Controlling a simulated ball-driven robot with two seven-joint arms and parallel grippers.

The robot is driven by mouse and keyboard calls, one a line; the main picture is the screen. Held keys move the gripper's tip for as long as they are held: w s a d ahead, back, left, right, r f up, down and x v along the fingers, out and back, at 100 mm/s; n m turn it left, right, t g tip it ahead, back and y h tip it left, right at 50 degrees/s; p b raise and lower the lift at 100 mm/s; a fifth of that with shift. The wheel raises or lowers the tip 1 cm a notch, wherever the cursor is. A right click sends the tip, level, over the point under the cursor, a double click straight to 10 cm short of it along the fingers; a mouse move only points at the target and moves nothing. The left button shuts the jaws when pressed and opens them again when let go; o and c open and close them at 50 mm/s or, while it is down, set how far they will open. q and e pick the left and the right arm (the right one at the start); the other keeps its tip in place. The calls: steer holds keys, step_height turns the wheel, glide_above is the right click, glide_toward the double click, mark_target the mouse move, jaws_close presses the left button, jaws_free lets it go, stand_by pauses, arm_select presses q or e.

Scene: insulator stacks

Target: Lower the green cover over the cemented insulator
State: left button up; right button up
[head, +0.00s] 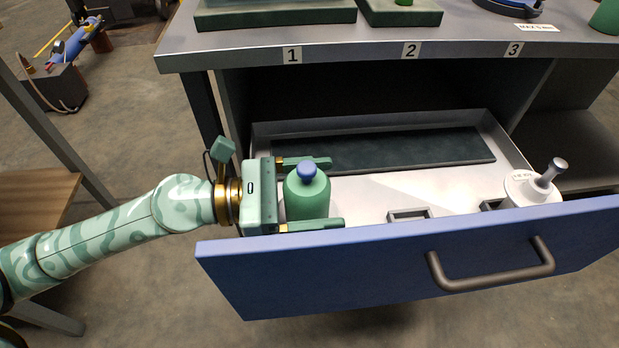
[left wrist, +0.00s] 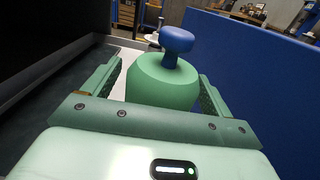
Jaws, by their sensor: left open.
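The green cover (head: 306,197) is a rounded green body with a blue knob on top. It stands upright at the left end of the open drawer. My left gripper (head: 334,193) is open around it, one finger on each side, low beside its body. In the left wrist view the cover (left wrist: 160,88) sits between the two fingers (left wrist: 160,76), and contact cannot be made out. I cannot pick out the cemented insulator, and whatever is under the cover is hidden. My right gripper is out of view.
The blue drawer front (head: 410,255) with its handle stands close to my lower finger. A white piece with a grey knob (head: 530,190) is at the drawer's right end. The bench top (head: 340,45), numbered 1 to 3, overhangs the drawer's back. The drawer's middle is mostly free.

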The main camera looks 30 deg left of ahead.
arm_select(q)
steer(key=p+v, duration=0.4)
steer(key=v, duration=1.2)
steer(key=shift+s, duration=0.15)
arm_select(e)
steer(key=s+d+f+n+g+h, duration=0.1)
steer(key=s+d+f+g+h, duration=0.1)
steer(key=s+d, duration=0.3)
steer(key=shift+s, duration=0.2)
arm_select(q)
steer(key=shift+a+f, duration=0.1)
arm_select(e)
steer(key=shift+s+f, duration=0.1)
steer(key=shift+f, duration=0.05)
